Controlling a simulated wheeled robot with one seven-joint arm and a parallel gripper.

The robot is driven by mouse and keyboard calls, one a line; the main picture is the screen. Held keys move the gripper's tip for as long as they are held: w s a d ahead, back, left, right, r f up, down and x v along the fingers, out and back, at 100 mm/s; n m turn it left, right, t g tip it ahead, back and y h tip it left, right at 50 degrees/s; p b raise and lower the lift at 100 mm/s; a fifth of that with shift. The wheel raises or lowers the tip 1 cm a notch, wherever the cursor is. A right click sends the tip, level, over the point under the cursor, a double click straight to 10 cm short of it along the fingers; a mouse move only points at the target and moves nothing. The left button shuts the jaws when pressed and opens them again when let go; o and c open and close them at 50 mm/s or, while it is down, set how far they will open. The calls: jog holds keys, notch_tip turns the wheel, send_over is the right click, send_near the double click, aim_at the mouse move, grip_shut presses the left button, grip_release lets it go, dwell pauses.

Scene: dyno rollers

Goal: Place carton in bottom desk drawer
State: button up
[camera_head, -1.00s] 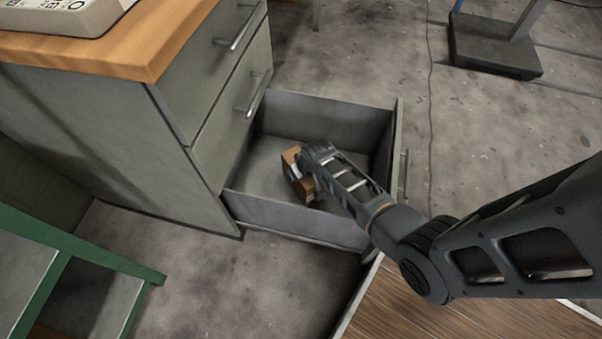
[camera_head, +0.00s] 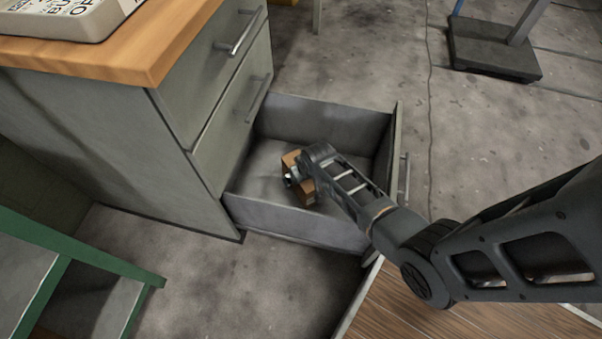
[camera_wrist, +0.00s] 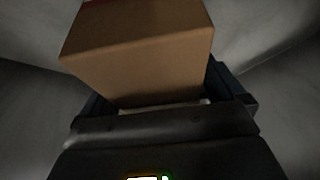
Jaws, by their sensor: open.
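The carton (camera_head: 292,160) is a small brown box inside the pulled-out bottom desk drawer (camera_head: 290,219). In the wrist view the carton (camera_wrist: 140,50) fills the top middle, directly in front of my gripper (camera_wrist: 165,103). In the head view my gripper (camera_head: 296,178) is down inside the drawer at the carton, and my arm hides part of the box. The jaws are open, with parts of them showing beside the carton's lower edge. I cannot tell whether they still touch it. The carton's underside contact with the drawer floor is hidden.
The grey desk (camera_head: 120,140) with a wooden top stands at left, its two upper drawers (camera_head: 225,70) shut. A green-framed object (camera_head: 90,250) is at lower left. A dark-based stand (camera_head: 490,48) is at upper right. Concrete floor right of the drawer is clear.

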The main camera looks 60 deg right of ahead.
jog(key=p+v, duration=0.5)
jog(key=v, duration=0.6)
jog(key=shift+s+r+p, duration=0.1)
jog(key=shift+r+p, duration=0.25)
jog(key=shift+p, duration=0.05)
jog(key=shift+s, duration=0.25)
jog(key=s+a+r+n+t, duration=0.2)
jog(key=s+r, duration=0.3)
jog(key=s, duration=0.1)
jog(key=s+a+r+n+t, duration=0.2)
jog(key=s+a+r+t, duration=0.1)
jog(key=s+r, duration=0.25)
jog(key=s+a+r+t+y, duration=0.1)
jog(key=s+a+r+t, duration=0.2)
jog(key=r, duration=1)
jog(key=s+a+r+n+t+y, duration=0.1)
jog(key=s+a+r+t, duration=0.1)
jog(key=s+a+r, duration=0.6)
notch_tip(320, 180, up, 5)
jog(key=shift+a+r+t, duration=0.1)
jog(key=shift+a+t, duration=0.3)
jog(key=shift+a, duration=0.45)
jog(key=shift+s, duration=0.15)
